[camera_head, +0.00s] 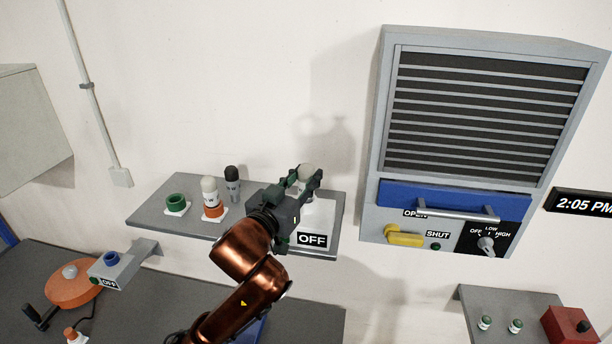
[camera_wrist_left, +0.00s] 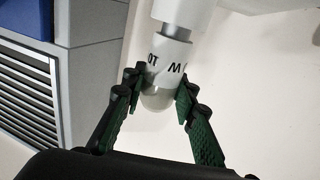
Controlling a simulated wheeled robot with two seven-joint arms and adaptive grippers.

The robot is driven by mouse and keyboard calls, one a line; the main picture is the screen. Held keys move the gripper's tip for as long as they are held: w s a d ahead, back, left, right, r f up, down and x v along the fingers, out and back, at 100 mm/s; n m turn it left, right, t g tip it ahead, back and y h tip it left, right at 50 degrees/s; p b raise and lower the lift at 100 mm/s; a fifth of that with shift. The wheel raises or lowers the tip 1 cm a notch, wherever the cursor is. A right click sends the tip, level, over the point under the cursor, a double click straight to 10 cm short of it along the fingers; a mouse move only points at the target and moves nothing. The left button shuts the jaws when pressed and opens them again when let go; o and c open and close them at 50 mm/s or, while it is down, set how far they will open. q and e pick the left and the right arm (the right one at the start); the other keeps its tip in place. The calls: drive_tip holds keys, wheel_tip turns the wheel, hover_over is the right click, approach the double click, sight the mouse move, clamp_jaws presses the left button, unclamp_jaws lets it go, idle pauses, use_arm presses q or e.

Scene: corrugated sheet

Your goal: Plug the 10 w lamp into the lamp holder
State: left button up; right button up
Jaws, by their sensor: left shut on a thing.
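My left gripper (camera_head: 306,182) is over the right part of the grey wall shelf, shut on a lamp with a pale bulb (camera_head: 306,171). In the left wrist view the fingers (camera_wrist_left: 160,97) grip this lamp (camera_wrist_left: 170,63) from both sides; its white collar carries black print that looks like an inverted "10 W". A bare metal stem (camera_wrist_left: 177,33) runs from the collar to a white cylindrical part (camera_wrist_left: 182,12), apparently the lamp holder. A whitish box (camera_head: 322,217) with an OFF sign stands below the gripper in the head view. The gripper hides where lamp and holder meet there. My right gripper is out of view.
On the shelf (camera_head: 150,217) stand a white-topped lamp (camera_head: 209,187) in an orange ring (camera_head: 213,211), a dark lamp (camera_head: 232,178) and an empty green ring (camera_head: 177,201). A vent cabinet (camera_head: 383,130) with a protruding handle (camera_head: 455,213) hangs at right.

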use_arm(q)
drive_tip(key=shift+f, duration=0.35)
drive_tip(key=o, duration=1.2)
drive_tip(key=shift+o, duration=0.2)
drive_tip(key=v, duration=1.2)
